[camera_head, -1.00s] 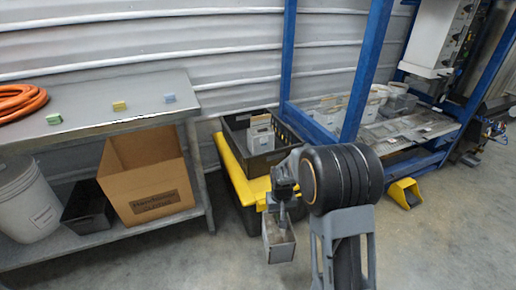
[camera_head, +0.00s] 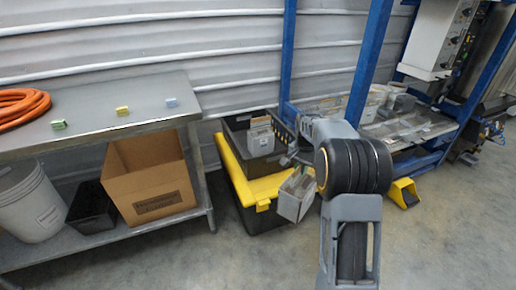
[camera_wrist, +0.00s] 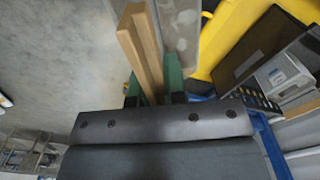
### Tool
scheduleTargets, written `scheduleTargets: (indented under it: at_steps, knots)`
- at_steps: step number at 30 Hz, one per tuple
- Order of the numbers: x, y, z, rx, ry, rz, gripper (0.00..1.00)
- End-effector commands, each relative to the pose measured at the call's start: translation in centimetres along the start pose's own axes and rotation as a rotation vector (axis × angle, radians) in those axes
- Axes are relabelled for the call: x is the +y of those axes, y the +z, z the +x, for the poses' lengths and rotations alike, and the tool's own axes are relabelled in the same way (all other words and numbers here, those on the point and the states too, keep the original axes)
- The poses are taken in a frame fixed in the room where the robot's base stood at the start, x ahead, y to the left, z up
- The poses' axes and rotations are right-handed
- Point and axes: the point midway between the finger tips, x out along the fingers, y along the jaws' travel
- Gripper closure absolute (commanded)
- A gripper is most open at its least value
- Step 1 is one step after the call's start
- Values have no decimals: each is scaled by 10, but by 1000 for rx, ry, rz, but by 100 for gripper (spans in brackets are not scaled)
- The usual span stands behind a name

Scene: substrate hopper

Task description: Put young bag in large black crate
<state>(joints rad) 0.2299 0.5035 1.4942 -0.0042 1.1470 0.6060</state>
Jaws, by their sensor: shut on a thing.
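My gripper (camera_head: 298,166) is shut on a young bag (camera_head: 295,200), a pale grey block-shaped bag with a brownish top. It hangs tilted beside the yellow lid, in front of the large black crate (camera_head: 262,168). In the wrist view, the green fingers of my gripper (camera_wrist: 154,88) close on a tan strip, and a grey side of the bag (camera_wrist: 184,35) shows beside it. The crate (camera_wrist: 262,42) is to the right there. A similar white bag (camera_head: 260,138) stands inside the crate. The held bag's lower end is cut off in the wrist view.
The crate rests on a yellow-lidded black tote (camera_head: 235,165). A blue frame post (camera_head: 366,65) and a rack of trays stand to the right. A metal table (camera_head: 100,105) with a cardboard box (camera_head: 150,185) below is at left. Floor in front is clear.

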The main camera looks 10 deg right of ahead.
Motion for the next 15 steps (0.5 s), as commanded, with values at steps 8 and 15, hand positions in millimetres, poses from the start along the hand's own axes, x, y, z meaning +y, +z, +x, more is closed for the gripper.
scheduleTargets:
  at_steps: [8,15]
  knots:
    - [0,-9,-33,6,-6,245,100]
    - [2,-6,-43,4,-6,402,100]
